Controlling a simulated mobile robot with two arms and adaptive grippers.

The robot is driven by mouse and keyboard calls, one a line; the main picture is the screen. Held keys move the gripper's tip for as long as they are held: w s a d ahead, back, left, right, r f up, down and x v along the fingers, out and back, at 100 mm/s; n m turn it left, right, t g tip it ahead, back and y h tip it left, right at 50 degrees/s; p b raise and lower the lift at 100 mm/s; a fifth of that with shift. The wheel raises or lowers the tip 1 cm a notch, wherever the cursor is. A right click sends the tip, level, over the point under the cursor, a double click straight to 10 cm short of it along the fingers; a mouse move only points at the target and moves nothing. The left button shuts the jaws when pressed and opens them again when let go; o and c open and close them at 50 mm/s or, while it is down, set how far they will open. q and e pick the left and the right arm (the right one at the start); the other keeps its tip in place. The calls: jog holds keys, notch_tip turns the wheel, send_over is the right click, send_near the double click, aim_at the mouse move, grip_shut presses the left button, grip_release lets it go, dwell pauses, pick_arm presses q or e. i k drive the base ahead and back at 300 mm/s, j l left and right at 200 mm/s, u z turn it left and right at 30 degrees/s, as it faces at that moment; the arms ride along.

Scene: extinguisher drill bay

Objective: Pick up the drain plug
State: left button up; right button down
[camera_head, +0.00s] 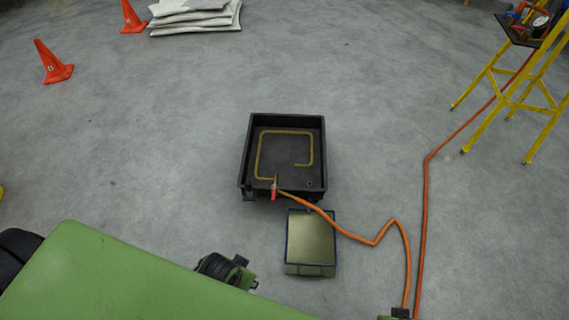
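A black square tray (245,160) lies on the floor near the middle of the view, with a brass-coloured pipe (285,132) looped inside it. A small dark round fitting (309,184) shows in the tray's near right corner; it is too small to tell whether it is the drain plug or an open hole. No other drain plug can be made out. I see no gripper fingers near the tray or elsewhere in the head view.
An orange hose (352,236) runs from a red valve (274,190) past a blue-edged panel (311,240). A yellow stand (490,80) is at the right. Orange cones (53,66) and stacked white sheets (195,18) are far left. A large green surface fills the lower left. Floor around the tray's far side is clear.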

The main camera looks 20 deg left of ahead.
aim_at(248, 186)
jog(key=u, duration=0.95)
